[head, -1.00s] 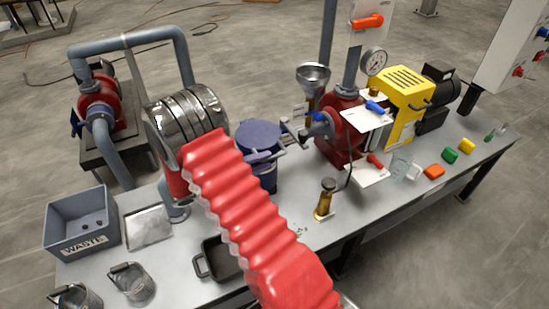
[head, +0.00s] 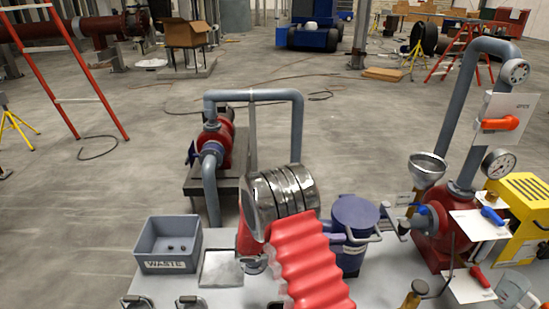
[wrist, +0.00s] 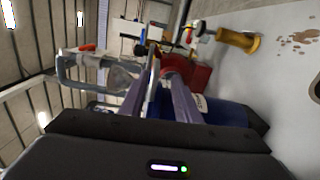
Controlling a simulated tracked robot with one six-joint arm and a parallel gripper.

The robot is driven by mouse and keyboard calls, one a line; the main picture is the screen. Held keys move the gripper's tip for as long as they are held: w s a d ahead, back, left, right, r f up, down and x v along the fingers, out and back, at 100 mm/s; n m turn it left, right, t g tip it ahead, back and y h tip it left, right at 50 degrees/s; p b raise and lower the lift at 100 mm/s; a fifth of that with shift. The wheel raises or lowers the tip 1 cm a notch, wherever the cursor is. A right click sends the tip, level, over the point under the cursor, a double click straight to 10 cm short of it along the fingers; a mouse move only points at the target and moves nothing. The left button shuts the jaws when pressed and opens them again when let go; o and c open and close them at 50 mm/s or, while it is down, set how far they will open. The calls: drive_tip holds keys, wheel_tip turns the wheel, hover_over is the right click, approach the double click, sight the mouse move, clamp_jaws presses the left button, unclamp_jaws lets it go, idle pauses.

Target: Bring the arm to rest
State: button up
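My arm, in its red ribbed sleeve (head: 308,265), reaches up from the lower edge of the head view over the bench. Its upper end overlaps a shiny ringed metal cylinder (head: 278,200). In the wrist view, which is turned sideways, my gripper (wrist: 161,72) shows two long grey-purple fingers. A gap shows between them, with nothing held. A blue lidded vessel (head: 355,218) stands to the right of the sleeve; it also shows beyond the fingers in the wrist view (wrist: 222,110).
A grey waste bin (head: 168,246) and a metal tray (head: 221,268) stand at the bench's left. A red pump (head: 435,235), a funnel (head: 428,168), gauges and a yellow machine (head: 523,212) crowd the right. A pipe frame (head: 252,96) rises behind. Open floor lies beyond.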

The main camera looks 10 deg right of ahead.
drive_tip(key=s+a+f+n+g+y, duration=0.1)
drive_tip(key=s+f+n+g+y, duration=0.15)
drive_tip(key=s+f, duration=0.3)
drive_tip(key=s+a+r+n+y, duration=0.1)
drive_tip(key=s+a+r+y, duration=0.1)
drive_tip(key=s+a+y, duration=0.35)
drive_tip(key=s+a+r+t+y, duration=0.2)
drive_tip(key=s+r+t+y, duration=0.1)
drive_tip(key=r, duration=0.4)
drive_tip(key=s+a+r+m+t+y, duration=0.1)
drive_tip(key=s+a+r+t+y, duration=0.2)
drive_tip(key=r, duration=0.5)
drive_tip(key=s+a+r+m+t+y, duration=0.1)
drive_tip(key=s+a+r+t+y, duration=0.1)
drive_tip(key=r, duration=0.5)
drive_tip(key=s+t+y, duration=0.1)
drive_tip(key=s+t, duration=0.1)
drive_tip(key=t, duration=0.1)
drive_tip(key=shift+a+r+y, duration=0.2)
drive_tip(key=shift+a+y, duration=0.05)
drive_tip(key=shift+y, duration=0.15)
drive_tip(key=shift+s+m, duration=0.1)
drive_tip(key=shift+m, duration=0.15)
idle(0.5)
